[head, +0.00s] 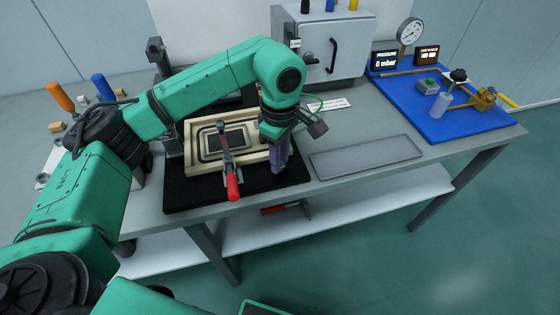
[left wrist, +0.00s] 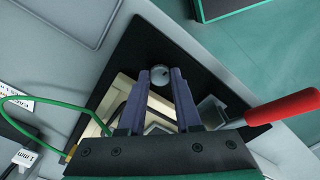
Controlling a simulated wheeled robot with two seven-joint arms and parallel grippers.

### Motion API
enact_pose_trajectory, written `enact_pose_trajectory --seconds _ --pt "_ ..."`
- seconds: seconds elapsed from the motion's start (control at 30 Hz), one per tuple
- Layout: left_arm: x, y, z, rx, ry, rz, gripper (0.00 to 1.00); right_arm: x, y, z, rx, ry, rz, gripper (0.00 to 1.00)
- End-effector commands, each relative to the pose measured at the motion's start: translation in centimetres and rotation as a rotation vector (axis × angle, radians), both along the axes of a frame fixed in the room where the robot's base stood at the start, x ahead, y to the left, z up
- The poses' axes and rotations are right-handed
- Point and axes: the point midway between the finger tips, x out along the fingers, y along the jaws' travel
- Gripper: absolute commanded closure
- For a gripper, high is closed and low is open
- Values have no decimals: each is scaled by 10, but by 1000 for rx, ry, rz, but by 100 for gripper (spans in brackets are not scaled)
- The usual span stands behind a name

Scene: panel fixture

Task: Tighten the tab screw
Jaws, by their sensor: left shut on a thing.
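The tab screw (left wrist: 160,75) shows in the left wrist view as a round grey head between my fingertips. My left gripper (left wrist: 161,78) is shut on it, one purple finger on each side. In the head view my left gripper (head: 279,168) points down at the right front corner of the tan panel frame (head: 188,152), and the screw is hidden there. A toggle clamp with a red handle (head: 232,187) lies across the frame's front edge; the red handle also shows in the left wrist view (left wrist: 285,107), right of my fingers. My right gripper is not in view.
The frame sits on a black mat (head: 185,197) on the grey bench. An empty grey tray (head: 365,157) lies to the right. A blue board (head: 440,118) with a gauge (head: 409,31) and displays is farther right. A grey cabinet (head: 325,60) stands behind.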

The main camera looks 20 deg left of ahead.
Motion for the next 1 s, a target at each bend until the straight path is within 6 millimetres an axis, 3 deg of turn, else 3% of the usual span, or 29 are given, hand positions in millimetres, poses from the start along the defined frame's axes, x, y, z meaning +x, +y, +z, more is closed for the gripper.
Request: enact_pose_trajectory --seconds 1.0 --pt "2 0 3 -1 -12 -960 100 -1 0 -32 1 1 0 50"
